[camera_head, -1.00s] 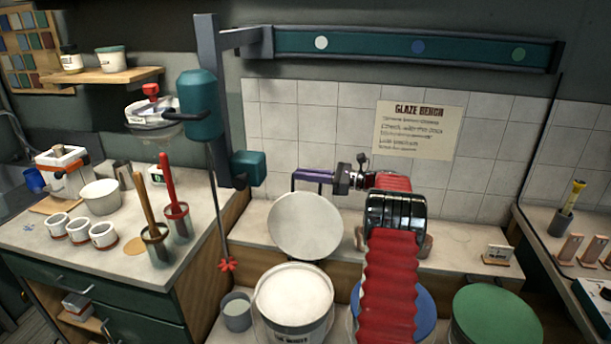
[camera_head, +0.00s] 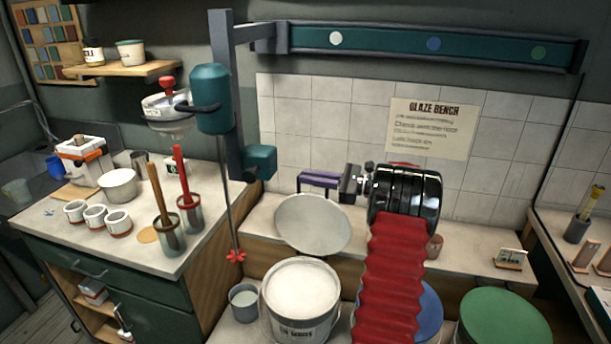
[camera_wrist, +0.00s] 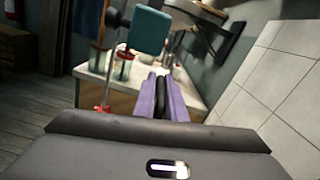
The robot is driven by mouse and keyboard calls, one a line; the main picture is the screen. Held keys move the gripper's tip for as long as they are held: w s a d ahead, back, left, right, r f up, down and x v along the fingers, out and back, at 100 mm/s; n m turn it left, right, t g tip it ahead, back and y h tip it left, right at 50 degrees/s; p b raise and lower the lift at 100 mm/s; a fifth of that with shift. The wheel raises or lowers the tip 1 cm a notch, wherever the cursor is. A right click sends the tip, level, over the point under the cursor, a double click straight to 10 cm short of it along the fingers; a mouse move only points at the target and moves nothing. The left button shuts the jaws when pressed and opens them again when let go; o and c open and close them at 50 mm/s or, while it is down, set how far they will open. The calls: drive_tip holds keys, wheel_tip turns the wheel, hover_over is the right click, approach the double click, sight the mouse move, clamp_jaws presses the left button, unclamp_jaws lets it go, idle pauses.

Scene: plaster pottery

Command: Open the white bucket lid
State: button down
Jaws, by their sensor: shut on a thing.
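A round white lid (camera_head: 313,224) stands tilted, its broad face toward me, behind the white bucket (camera_head: 297,318). The bucket stands upright and its round top shows pale white. The lid is apart from the bucket's top. My gripper (camera_head: 304,182), with purple fingers, is at the lid's upper edge and shut on it. In the wrist view my gripper (camera_wrist: 160,80) has its fingers close together with a dark strip between them. The lid cannot be made out clearly there. Whether the lid's lower edge touches the bench behind is unclear.
A small grey pot (camera_head: 243,302) stands left of the bucket. A blue-topped bucket (camera_head: 431,312) is partly behind my arm, and a green-topped bucket (camera_head: 505,320) is at right. A teal mixer (camera_head: 211,98) with a red-tipped shaft (camera_head: 235,256) hangs at left. A sign (camera_head: 432,128) is on the wall.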

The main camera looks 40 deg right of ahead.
drive_tip(key=shift+a, duration=0.2)
drive_tip(key=c, duration=2)
unclamp_jaws()
drive_tip(key=shift+w, duration=0.15)
drive_tip(key=shift+o, duration=0.8)
drive_tip(key=shift+s+d, duration=0.1)
drive_tip(key=shift+s, duration=0.1)
drive_tip(key=v, duration=1.3)
drive_tip(key=shift+s, duration=0.25)
drive_tip(key=shift+d, duration=0.15)
